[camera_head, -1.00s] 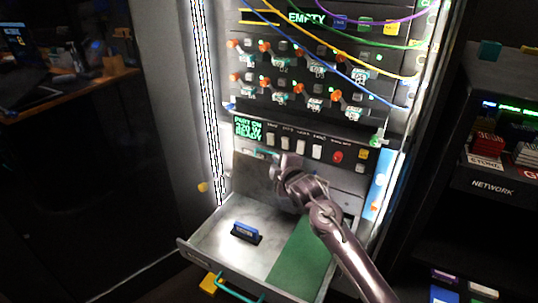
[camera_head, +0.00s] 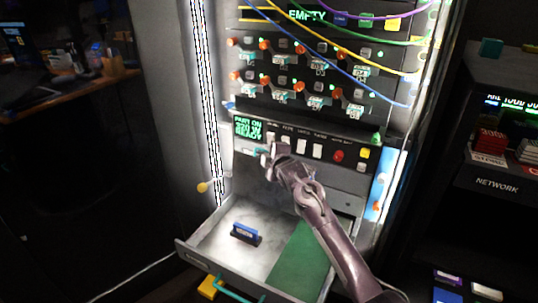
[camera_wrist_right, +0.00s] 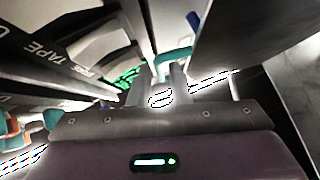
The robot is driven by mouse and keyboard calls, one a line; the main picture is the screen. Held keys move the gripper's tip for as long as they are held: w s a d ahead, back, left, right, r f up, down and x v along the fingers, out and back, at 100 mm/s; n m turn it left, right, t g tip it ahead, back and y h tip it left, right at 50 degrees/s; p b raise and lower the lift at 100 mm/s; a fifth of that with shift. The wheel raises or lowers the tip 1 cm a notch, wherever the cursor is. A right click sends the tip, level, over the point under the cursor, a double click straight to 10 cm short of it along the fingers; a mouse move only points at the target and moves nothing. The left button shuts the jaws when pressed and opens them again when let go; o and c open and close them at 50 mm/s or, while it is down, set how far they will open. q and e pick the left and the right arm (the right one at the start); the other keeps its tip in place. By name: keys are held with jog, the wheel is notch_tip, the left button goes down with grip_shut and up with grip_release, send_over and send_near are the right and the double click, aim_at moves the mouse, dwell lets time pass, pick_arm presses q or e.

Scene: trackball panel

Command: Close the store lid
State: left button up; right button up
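The grey front plate below the control strip, which looks like the store lid (camera_head: 246,176), stands behind the open drawer. Whether it is fully closed is unclear. A teal handle (camera_head: 259,152) is at its upper edge. My right gripper (camera_head: 272,155) is at this handle, just right of it in the head view, and hides part of the plate. In the right wrist view the teal handle (camera_wrist_right: 176,54) lies at the fingertips (camera_wrist_right: 163,75). The fingers are close together with a narrow gap; whether they grip the handle is unclear. My left gripper is out of view.
The open drawer (camera_head: 200,257) juts out below, holding a blue-topped black cartridge (camera_head: 246,234) and a green mat (camera_head: 292,258). Above are a control strip with a green display (camera_head: 248,129) and hanging cables (camera_head: 350,75). A dark shelf (camera_head: 490,184) stands at right.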

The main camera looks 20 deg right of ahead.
grip_shut()
jog(key=shift+s+a, duration=0.1)
